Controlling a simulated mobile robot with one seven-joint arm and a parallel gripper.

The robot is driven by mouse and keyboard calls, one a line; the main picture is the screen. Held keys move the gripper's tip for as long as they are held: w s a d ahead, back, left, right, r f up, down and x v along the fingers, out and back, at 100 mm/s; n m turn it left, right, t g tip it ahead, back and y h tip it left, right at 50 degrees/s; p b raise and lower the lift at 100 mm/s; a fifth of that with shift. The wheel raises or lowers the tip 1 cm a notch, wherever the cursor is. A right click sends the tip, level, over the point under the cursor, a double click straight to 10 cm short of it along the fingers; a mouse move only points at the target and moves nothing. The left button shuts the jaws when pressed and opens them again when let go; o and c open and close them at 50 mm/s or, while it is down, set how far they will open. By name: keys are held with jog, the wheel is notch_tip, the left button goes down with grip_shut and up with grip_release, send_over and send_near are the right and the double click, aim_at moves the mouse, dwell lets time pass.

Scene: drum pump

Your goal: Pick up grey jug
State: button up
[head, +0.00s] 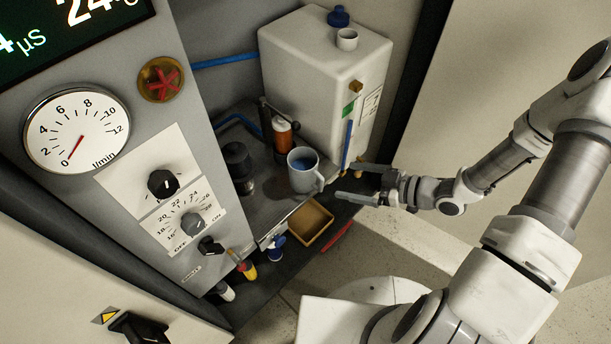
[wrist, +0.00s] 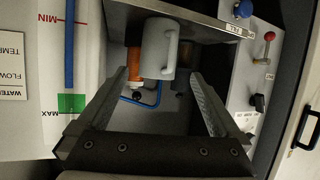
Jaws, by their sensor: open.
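The grey jug (head: 297,181) stands upright on the shelf (head: 262,208) in the head view, with blue inside its open top and its handle on the right. My gripper (head: 347,179) is open, to the right of the jug and apart from it, with its fingers pointing left toward the handle side. In the wrist view the jug (wrist: 155,50) lies ahead, between the lines of my open fingers (wrist: 159,75) and beyond their tips. Its handle shows on its right part. Nothing is between the fingers.
A white tank (head: 310,80) stands behind the jug. An orange cylinder (head: 283,138) and a dark cylinder (head: 238,166) stand close behind and left of it. A tan tray (head: 309,226) sits low in front. A control panel with knobs (head: 163,183) is at left.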

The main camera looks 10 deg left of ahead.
aim_at(306, 172)
jog(key=b+x, duration=0.1)
jog(key=x, duration=0.3)
jog(key=b+x, duration=0.2)
jog(key=x, duration=0.3)
jog(key=b+x, duration=0.1)
jog(key=x, duration=0.3)
jog(key=shift+w+a+f+b, duration=0.15)
jog(key=shift+f+b, duration=0.15)
jog(key=shift+f, duration=0.1)
jog(key=shift+w+a, duration=0.1)
jog(key=shift+a, duration=0.15)
jog(key=c, duration=1.6)
jog(key=shift+r, duration=0.1)
